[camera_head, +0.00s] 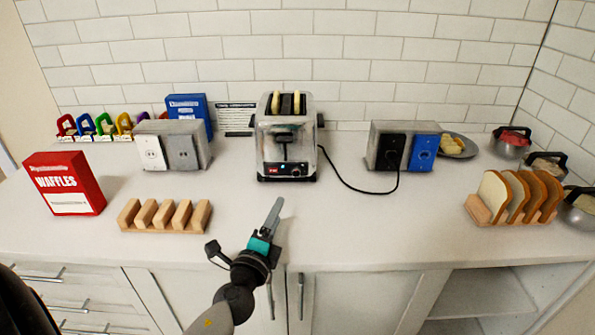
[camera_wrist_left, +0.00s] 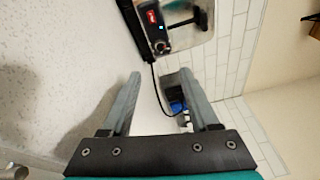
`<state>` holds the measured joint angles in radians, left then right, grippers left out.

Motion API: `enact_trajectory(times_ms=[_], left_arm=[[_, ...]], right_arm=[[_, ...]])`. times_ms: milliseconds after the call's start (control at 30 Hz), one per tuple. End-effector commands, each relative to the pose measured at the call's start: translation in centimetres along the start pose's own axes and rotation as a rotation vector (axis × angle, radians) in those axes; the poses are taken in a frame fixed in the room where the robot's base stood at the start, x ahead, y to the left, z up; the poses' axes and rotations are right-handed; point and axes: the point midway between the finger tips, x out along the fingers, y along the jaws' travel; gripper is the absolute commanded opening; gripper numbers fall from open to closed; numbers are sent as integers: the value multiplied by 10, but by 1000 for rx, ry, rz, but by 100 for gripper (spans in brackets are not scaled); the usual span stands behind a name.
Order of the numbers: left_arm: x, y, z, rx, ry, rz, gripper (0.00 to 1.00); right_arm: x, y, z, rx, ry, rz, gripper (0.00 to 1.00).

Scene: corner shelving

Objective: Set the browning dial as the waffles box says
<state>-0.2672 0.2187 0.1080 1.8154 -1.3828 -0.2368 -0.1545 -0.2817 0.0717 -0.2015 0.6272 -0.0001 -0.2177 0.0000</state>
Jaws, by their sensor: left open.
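The chrome toaster (camera_head: 287,145) stands against the back wall with two pale yellow pieces in its top slots. Its front has a lever, a red label and a round dark browning dial (camera_head: 296,171). The dial also shows at the top of the left wrist view (camera_wrist_left: 161,46); its setting is too small to read. The red waffles box (camera_head: 65,183) stands at the left; its small print is unreadable. My left gripper (camera_head: 274,214) is open and empty, in front of and below the toaster, apart from it. In the left wrist view its fingers (camera_wrist_left: 160,76) point towards the toaster front. My right gripper is out of view.
An empty wooden rack (camera_head: 165,228) lies left of my gripper. Outlet boxes (camera_head: 182,145) flank the toaster; its black cord (camera_head: 350,190) runs to the right one. A bread rack (camera_head: 480,210) stands at the right. The counter before the toaster is clear.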

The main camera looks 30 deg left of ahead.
Motion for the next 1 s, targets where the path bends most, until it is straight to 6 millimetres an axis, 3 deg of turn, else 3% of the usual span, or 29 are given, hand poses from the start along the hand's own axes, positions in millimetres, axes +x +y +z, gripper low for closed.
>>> enact_trajectory(times_ms=[267,1000], left_arm=[[32,-2,0,0,-1,-3,61],[136,1,0,0,-1,-2,61]], right_arm=[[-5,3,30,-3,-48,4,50],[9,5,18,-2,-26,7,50]])
